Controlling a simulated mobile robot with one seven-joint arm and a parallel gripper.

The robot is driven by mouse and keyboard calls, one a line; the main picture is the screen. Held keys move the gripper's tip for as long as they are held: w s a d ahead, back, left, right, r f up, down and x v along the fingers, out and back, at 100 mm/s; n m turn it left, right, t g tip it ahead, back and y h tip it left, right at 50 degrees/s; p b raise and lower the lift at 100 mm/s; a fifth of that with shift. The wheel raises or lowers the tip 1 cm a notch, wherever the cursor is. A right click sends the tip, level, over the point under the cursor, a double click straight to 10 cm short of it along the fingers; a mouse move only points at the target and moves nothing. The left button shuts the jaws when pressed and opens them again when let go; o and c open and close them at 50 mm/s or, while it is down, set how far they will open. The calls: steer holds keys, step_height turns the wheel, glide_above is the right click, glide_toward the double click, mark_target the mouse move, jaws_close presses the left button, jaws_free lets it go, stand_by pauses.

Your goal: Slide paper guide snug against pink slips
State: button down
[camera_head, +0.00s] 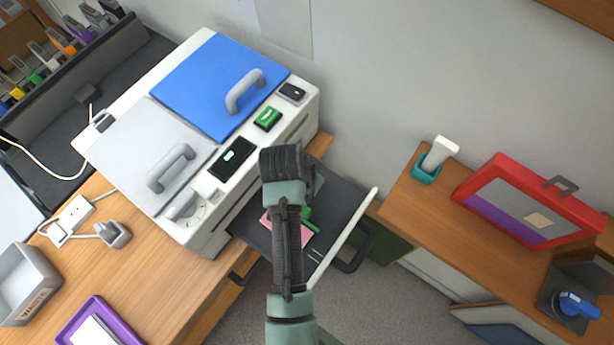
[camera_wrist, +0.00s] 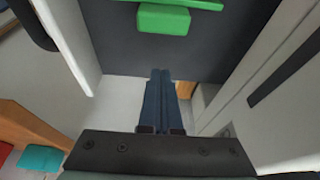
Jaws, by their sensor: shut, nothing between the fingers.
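The paper guide (camera_head: 310,220) is a green piece in the open dark drawer (camera_head: 334,206) of the copier. The pink slips (camera_head: 304,236) lie flat in the drawer beside it, partly hidden by my arm. I cannot tell whether guide and slips touch. In the wrist view the green guide (camera_wrist: 163,19) shows at the top edge, with a block and a bar. My gripper (camera_wrist: 160,75) is shut and empty, its fingertips pointing toward the guide with a gap between. The slips do not show there. My arm hides the gripper's fingertips in the head view.
The copier (camera_head: 215,218) has a blue lid (camera_head: 205,85) and a grey lid (camera_head: 140,150). The drawer's white front (camera_head: 345,235) stands out over the floor. A wooden side table (camera_head: 425,205) on the right holds a red case (camera_head: 590,225) and a teal holder (camera_head: 424,170).

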steer(key=shift+x, duration=0.95)
steer(key=shift+s+a+f, duration=0.1)
steer(key=shift+f, duration=0.25)
steer(key=shift+s+a+p, duration=0.35)
steer(key=shift+s+a, duration=0.15)
steer(key=shift+s, duration=0.2)
steer(key=shift+s+a+p, duration=0.35)
steer(key=shift+s+a, duration=0.2)
steer(key=shift+s, duration=0.2)
steer(key=shift+r, duration=0.1)
steer(key=s+a+p, duration=0.2)
steer(key=s, duration=0.1)
steer(key=shift+s+a+r, duration=0.1)
steer(key=shift+s+a, duration=0.35)
steer(key=shift+s, duration=0.1)
steer(key=shift+w, duration=0.1)
